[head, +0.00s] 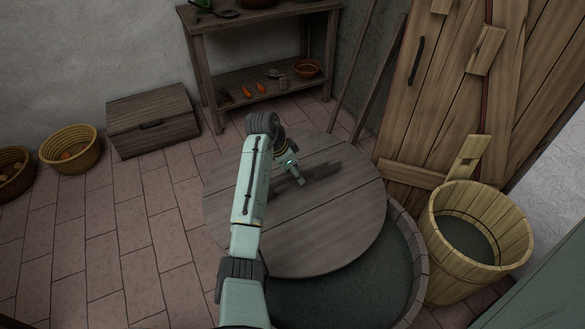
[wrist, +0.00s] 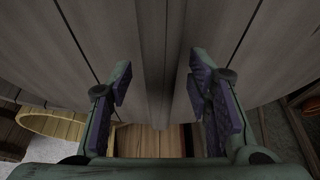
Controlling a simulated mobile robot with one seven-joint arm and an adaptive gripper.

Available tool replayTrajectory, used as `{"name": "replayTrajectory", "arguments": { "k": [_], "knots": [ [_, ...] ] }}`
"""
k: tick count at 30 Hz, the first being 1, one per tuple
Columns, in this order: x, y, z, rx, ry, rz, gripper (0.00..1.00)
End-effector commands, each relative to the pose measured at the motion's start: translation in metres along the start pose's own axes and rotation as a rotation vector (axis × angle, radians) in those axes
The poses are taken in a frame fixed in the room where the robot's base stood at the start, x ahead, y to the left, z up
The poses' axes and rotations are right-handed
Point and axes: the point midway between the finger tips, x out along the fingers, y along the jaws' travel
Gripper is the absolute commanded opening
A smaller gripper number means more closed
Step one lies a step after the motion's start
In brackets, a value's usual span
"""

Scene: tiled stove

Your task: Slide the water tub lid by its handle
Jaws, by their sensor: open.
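The water tub lid (head: 300,245) is a round plank disc lying partly over the wooden water tub (head: 420,250). It is shifted to the far left, and dark water (head: 345,297) shows in the uncovered near-right part. A bar-like wooden handle (head: 325,169) runs across the lid. My gripper (head: 298,181) is over the lid at the handle. In the wrist view my gripper (wrist: 160,80) is open, with one finger on each side of the handle (wrist: 164,45). Gaps show between the handle and both fingers. The handle's near end is partly hidden by my gripper in the head view.
A wooden bucket (head: 480,220) stands close to the tub's right side. A plank door (head: 470,80) and leaning poles are behind. A shelf table (head: 262,80), a chest (head: 152,120) and baskets (head: 70,148) stand at the back left. The tiled floor left of the lid is clear.

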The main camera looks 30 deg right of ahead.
Motion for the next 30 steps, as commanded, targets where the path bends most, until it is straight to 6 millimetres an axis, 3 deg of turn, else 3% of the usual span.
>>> {"name": "replayTrajectory", "arguments": {
  "k": [5,25,30],
  "knots": [
    [0.0001,0.0001,0.0000,0.000,0.000,0.000,0.46],
    [-0.0002,0.0001,0.0000,0.000,0.000,0.001,0.01],
    [-0.0002,0.0001,0.0001,0.000,0.000,0.001,0.00]
  ]
}}
